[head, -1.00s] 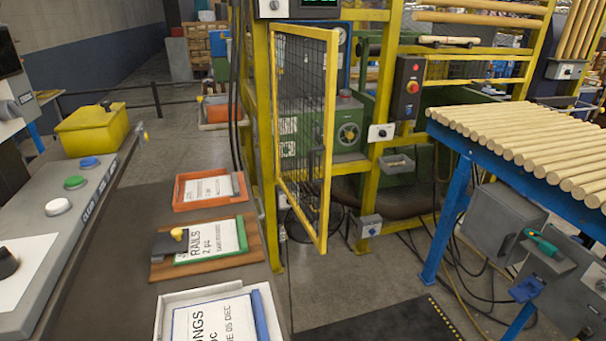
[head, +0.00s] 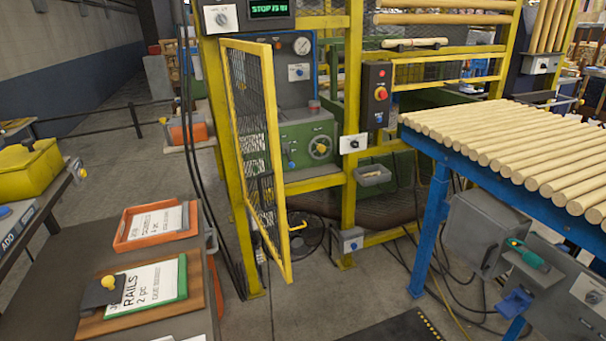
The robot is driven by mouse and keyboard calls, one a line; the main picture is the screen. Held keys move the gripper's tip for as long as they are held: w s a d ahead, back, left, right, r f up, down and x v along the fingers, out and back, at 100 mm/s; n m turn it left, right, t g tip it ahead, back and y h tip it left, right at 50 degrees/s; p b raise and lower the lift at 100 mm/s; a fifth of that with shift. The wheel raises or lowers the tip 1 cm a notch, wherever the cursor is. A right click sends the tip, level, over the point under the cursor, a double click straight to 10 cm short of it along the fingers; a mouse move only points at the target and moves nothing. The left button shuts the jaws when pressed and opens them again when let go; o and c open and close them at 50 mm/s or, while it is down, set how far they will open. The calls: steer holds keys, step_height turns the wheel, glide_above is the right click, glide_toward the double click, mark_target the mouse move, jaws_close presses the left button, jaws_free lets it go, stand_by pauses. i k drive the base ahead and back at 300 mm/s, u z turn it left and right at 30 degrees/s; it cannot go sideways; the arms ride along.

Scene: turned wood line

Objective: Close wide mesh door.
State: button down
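The wide mesh door (head: 258,150) has a yellow frame with dark wire mesh. It hangs from the yellow post at the left of the machine opening and stands open, swung out toward me. Through the opening I see the green machine (head: 303,132) with a dial and a gauge panel above. The yellow post (head: 349,120) on the opening's right side stands apart from the door's free edge. My gripper is not in the picture.
A blue-legged table (head: 437,215) with several wooden rods is at the right. A bench (head: 50,265) with a RAILS board (head: 140,290) and an orange tray (head: 155,222) is at the left. Grey floor (head: 320,300) lies open between them. Cables run over the floor at the right.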

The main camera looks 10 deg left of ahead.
mark_target(263, 50)
steer(key=u, duration=0.05)
steer(key=i, duration=1)
steer(key=u, duration=0.6)
